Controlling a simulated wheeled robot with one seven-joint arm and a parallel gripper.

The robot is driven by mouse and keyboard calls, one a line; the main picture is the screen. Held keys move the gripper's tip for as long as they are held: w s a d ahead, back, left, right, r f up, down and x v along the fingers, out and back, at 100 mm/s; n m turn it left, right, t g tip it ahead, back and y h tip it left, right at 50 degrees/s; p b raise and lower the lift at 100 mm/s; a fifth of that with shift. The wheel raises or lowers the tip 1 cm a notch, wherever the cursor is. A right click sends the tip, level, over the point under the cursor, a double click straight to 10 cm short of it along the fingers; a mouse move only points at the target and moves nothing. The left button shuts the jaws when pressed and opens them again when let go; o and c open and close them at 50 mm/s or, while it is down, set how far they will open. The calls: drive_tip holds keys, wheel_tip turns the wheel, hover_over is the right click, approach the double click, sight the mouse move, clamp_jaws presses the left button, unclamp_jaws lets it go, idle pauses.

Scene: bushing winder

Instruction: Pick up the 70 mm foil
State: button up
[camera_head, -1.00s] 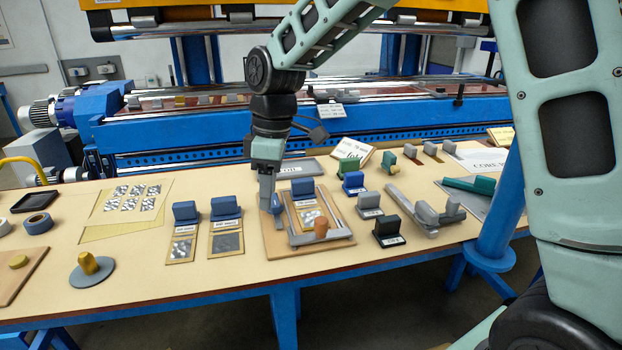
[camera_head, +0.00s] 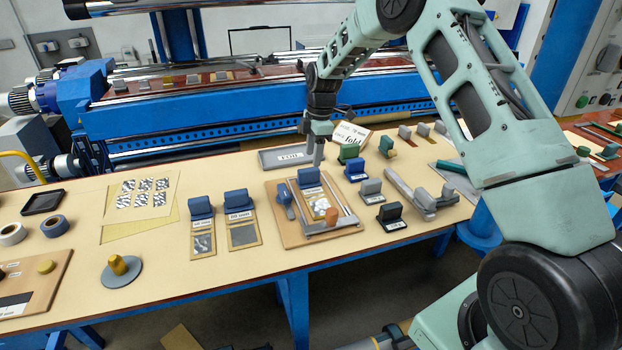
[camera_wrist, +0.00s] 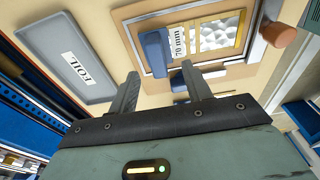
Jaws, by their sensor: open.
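The 70 mm foil is a shiny patterned piece on a tan card with a blue block grip (camera_head: 309,177) and a white label. It lies in a metal frame on a wooden board (camera_head: 291,231). In the wrist view its label reads "70 mm" (camera_wrist: 177,46), and its foil (camera_wrist: 226,33) is in plain sight. My gripper (camera_head: 318,164) points down near the far edge of the board, just beyond the blue grip. In the wrist view my gripper (camera_wrist: 160,72) has its fingers apart, with nothing between them.
A grey tray marked "FOIL" (camera_wrist: 70,60) lies beside the board, also in the head view (camera_head: 266,159). A brown knob (camera_head: 331,216) stands at the frame's near corner and a blue handle (camera_head: 286,197) at its left. Two other blue-gripped foil cards (camera_head: 204,243) (camera_head: 243,236) lie left.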

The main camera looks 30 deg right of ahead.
sight(309, 169)
drive_tip(key=shift+a+f+p, duration=0.2)
drive_tip(key=shift+f+p, duration=0.1)
drive_tip(key=shift+f, duration=0.95)
drive_tip(key=f+p, duration=0.2)
drive_tip(key=w+f+p, duration=0.1)
drive_tip(key=f, duration=0.1)
drive_tip(key=shift+a+f, duration=0.1)
drive_tip(key=shift+a, duration=0.25)
drive_tip(key=shift+f, duration=0.5)
clamp_jaws()
